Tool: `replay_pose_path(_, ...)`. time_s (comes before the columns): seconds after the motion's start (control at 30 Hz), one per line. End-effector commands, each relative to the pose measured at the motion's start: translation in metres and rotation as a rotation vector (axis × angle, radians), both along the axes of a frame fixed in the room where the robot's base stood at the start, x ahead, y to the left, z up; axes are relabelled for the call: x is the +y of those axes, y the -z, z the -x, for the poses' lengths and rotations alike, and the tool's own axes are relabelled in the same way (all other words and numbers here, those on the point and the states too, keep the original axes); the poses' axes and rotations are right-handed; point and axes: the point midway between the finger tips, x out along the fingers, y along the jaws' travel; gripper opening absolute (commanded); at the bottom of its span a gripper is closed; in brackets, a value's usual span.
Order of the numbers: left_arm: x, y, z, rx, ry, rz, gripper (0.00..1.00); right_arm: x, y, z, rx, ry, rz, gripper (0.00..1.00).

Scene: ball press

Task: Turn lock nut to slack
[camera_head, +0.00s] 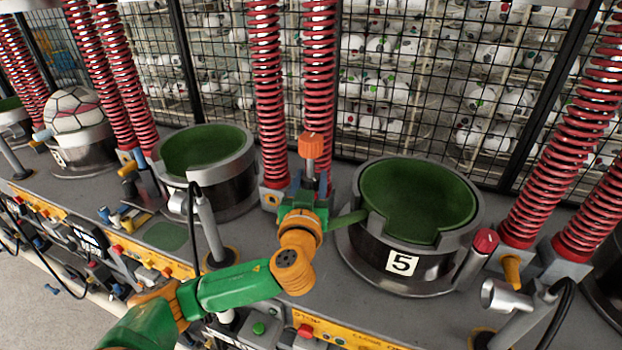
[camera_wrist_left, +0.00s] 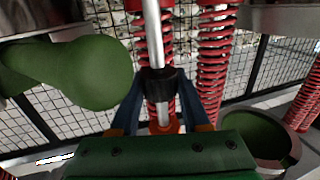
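A black nut-like collar (camera_wrist_left: 161,88) sits on a silver shaft (camera_wrist_left: 156,30) in the left wrist view. My left gripper (camera_wrist_left: 161,76) has its two blue fingers on either side of this collar, and the tips appear to press on it. In the head view, my left gripper (camera_head: 310,187) is at a grey shaft with an orange knob (camera_head: 312,146) on top. The knob stands above the fingers. The collar is hard to make out there. My right gripper is in neither view.
Red springs (camera_head: 268,90) stand close behind the gripper. Another cup (camera_head: 240,190) is to the left. A wire mesh (camera_head: 400,90) closes the back.

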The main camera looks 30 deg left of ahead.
Motion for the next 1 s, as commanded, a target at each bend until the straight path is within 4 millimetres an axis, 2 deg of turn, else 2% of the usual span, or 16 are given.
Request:
replay_pose_path(0.03, 0.000, 0.000, 0.000, -0.001, 0.000, 0.000, 0.14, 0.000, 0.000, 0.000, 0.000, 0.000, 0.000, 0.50)
replay_pose_path(0.1, 0.000, 0.000, 0.000, -0.001, 0.000, 0.000, 0.00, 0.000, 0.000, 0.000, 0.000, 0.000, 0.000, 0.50)
replay_pose_path(0.27, 0.000, 0.000, 0.000, -0.001, -0.007, 0.000, 0.00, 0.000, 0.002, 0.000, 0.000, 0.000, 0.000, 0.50)
replay_pose_path(0.47, -0.001, 0.003, 0.000, -0.003, -0.072, 0.008, 0.00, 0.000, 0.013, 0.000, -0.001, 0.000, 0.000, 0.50)
replay_pose_path(1.0, -0.001, 0.004, 0.000, -0.002, -0.466, 0.003, 0.00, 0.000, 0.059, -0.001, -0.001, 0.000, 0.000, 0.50)
